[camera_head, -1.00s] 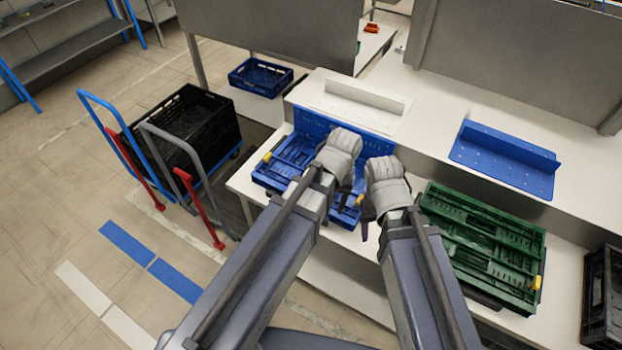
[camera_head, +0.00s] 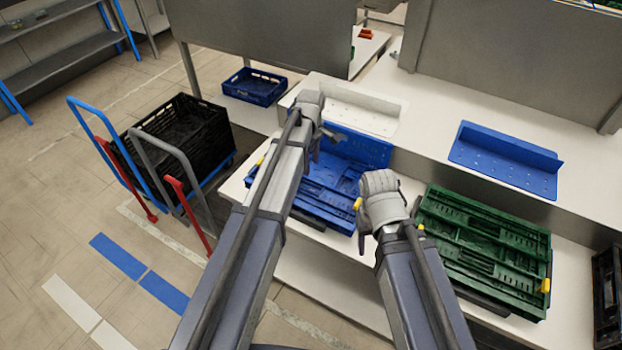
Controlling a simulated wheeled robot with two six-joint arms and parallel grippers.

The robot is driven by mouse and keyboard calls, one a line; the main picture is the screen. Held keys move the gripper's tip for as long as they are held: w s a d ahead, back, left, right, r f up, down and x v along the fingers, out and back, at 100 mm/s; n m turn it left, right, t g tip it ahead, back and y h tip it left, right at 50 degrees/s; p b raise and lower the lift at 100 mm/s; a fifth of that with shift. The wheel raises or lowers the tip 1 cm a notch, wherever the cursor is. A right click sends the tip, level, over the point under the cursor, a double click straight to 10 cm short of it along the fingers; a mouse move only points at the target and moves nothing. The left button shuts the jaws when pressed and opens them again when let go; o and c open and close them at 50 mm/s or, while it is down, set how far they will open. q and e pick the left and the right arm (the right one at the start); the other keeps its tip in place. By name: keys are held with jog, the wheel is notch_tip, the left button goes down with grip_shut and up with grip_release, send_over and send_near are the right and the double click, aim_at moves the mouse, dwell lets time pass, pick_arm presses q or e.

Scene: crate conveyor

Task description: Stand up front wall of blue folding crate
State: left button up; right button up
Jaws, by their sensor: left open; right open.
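The blue folding crate (camera_head: 325,200) lies mostly flat on the white table, with a blue panel (camera_head: 365,150) standing upright along its back edge. Yellow latches show at its left and right ends. My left arm covers its left part. My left gripper (camera_head: 326,143) is open in front of the upright panel, over the back of the crate; I cannot tell whether it touches. My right gripper (camera_head: 364,232) is open by the crate's right front corner, with its fingers pointing down. It holds nothing that I can see.
A folded green crate (camera_head: 485,250) lies to the right on the same table. A white bracket (camera_head: 360,112) and a blue bracket (camera_head: 505,160) sit on the ledge behind. A cart with a black crate (camera_head: 185,135) stands at the left.

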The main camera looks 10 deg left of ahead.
aim_at(311, 181)
pick_arm(q)
jog(key=shift+f+b, duration=3.4)
jog(key=shift+f, duration=0.2)
jog(key=shift+c, duration=0.4)
grip_shut()
